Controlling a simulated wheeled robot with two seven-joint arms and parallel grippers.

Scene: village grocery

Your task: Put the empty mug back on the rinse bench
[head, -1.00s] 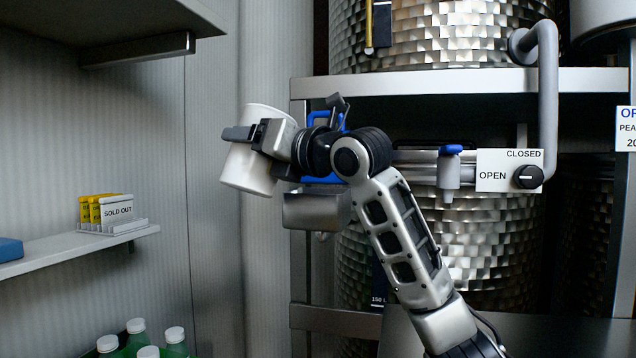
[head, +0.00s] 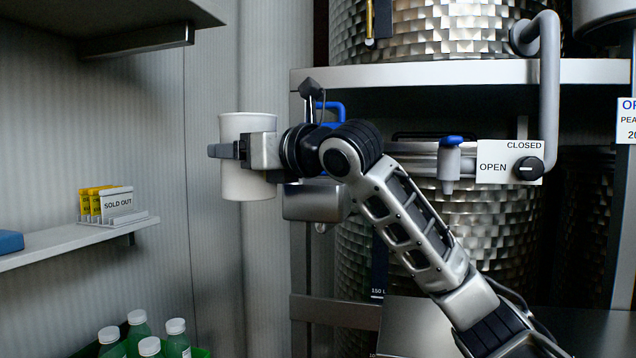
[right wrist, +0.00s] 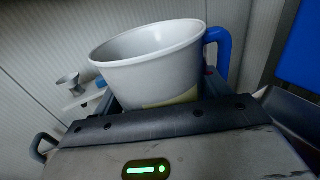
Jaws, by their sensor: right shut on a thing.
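The white mug (head: 246,185) is in the left middle of the head view, held up in the air in front of the pale ribbed wall. It stands about upright. My right gripper (head: 232,150) is shut on it, with its fingers across the mug's side. In the right wrist view the mug (right wrist: 150,65) shows a blue handle (right wrist: 220,50) on its right side. The visible part of its inside is bare and pale; its bottom is hidden. I cannot pick out the rinse bench for certain. My left gripper is not in view.
Behind my arm is a steel rack (head: 450,73) with hammered metal tanks (head: 480,240), a tap (head: 450,160) and an OPEN/CLOSED dial (head: 528,168). At left are a shelf (head: 60,246) with a SOLD OUT sign (head: 117,200) and green bottles (head: 140,330) below. A steel surface (head: 405,325) is low centre.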

